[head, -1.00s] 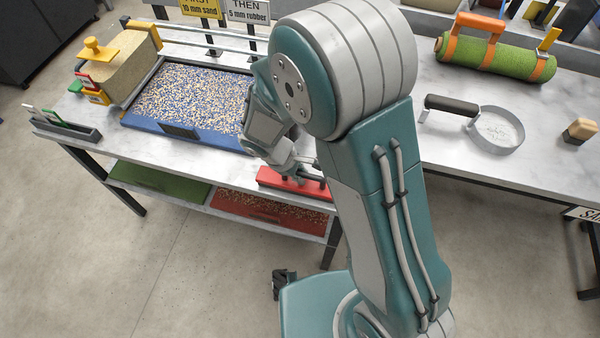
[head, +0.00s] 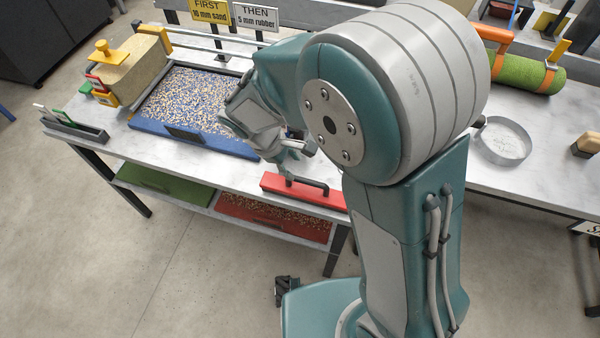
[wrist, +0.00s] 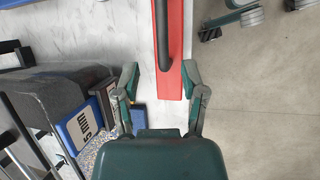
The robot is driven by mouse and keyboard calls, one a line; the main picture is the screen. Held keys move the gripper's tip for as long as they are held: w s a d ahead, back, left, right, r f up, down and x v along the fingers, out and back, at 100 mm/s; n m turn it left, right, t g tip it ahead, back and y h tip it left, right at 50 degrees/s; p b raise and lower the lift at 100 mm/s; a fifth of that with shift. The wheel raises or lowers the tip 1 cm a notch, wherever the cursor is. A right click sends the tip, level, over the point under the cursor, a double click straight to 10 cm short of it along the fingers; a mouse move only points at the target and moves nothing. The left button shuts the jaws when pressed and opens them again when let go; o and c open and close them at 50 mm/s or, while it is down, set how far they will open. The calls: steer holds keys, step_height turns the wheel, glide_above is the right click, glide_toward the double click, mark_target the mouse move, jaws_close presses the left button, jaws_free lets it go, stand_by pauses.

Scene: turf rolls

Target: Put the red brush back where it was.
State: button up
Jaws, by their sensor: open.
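The red brush (head: 318,196) is a long red bar with a black handle. It lies flat on the marble table near the front edge, to the right of the blue-framed tray. In the wrist view the brush (wrist: 175,82) shows its red bar and dark handle, with its near end by my jaws. My gripper (head: 291,158) is just behind and above the brush, partly hidden by my own arm. In the wrist view my gripper (wrist: 161,80) has its fingers spread wide, with nothing held between them.
The blue tray (head: 190,143) of speckled granules lies left of my gripper. A round metal sieve (head: 503,145) stands at right.

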steer(key=s+d+r+m+t+y, duration=0.1)
steer(key=s+d+r+m+y, duration=0.1)
steer(key=d+r+m, duration=0.3)
steer(key=s+d+r+m+y, duration=0.1)
steer(key=s+d+r, duration=0.15)
steer(key=r, duration=0.45)
steer(key=s+d+r+m+t+y, duration=0.2)
steer(key=s+d+r+m+t, duration=0.2)
steer(key=s+d+r+m, duration=0.2)
steer(key=shift+s+d+r+m, duration=0.4)
steer(key=shift+s+d+m, duration=0.45)
steer(key=shift+s, duration=0.3)
